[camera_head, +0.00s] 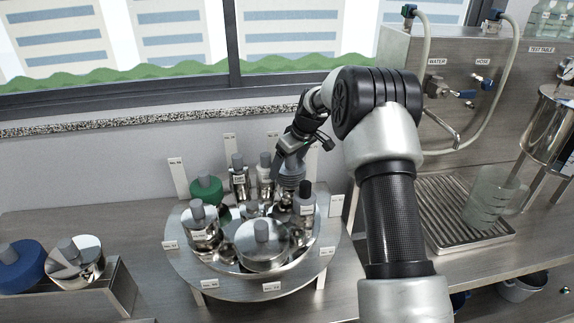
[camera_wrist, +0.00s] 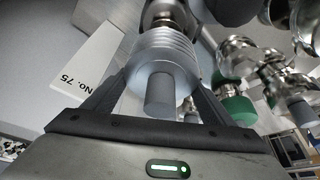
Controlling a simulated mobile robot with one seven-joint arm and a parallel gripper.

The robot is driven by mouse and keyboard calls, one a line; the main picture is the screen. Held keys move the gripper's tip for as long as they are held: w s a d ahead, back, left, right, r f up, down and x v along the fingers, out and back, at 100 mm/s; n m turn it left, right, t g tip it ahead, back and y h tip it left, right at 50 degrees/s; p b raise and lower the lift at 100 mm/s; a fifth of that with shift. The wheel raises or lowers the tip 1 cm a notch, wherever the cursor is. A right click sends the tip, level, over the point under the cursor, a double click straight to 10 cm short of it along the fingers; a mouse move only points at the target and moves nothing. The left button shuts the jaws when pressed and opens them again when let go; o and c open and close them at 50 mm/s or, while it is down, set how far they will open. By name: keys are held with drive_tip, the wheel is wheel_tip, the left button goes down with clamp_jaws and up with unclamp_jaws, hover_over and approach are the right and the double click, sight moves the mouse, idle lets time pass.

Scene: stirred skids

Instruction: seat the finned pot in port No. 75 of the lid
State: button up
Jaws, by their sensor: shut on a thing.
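The finned pot (camera_wrist: 170,50) is a grey metal cylinder with ring-like fins and a grey knob, held between the two fingers of my gripper (camera_wrist: 155,90) in the wrist view. In the head view the pot (camera_head: 291,186) is at the back right of the round metal lid (camera_head: 185,262), partly hidden by my gripper (camera_head: 288,168). A white label reading No. 75 (camera_wrist: 82,78) stands beside the pot in the wrist view. The port under the pot is hidden, and I cannot tell whether the pot's base touches it.
Other pots crowd the lid: a green one (camera_head: 207,188), a wide steel one (camera_head: 262,247), a dark-capped one (camera_head: 304,204) and several more. Upright labels ring the rim. A blue pot (camera_head: 20,265) and a steel pot (camera_head: 76,262) stand at left. A drain tray (camera_head: 462,225) is at right.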

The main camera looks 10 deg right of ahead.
drive_tip(key=shift+f, duration=0.2)
drive_tip(key=shift+f+b, duration=1)
drive_tip(key=shift+f, duration=0.45)
drive_tip(key=o, duration=1.4)
drive_tip(key=shift+d+r, duration=0.1)
drive_tip(key=p+v, duration=0.1)
drive_tip(key=v, duration=1.6)
drive_tip(key=shift+s+r, duration=0.1)
drive_tip(key=shift+s, duration=0.05)
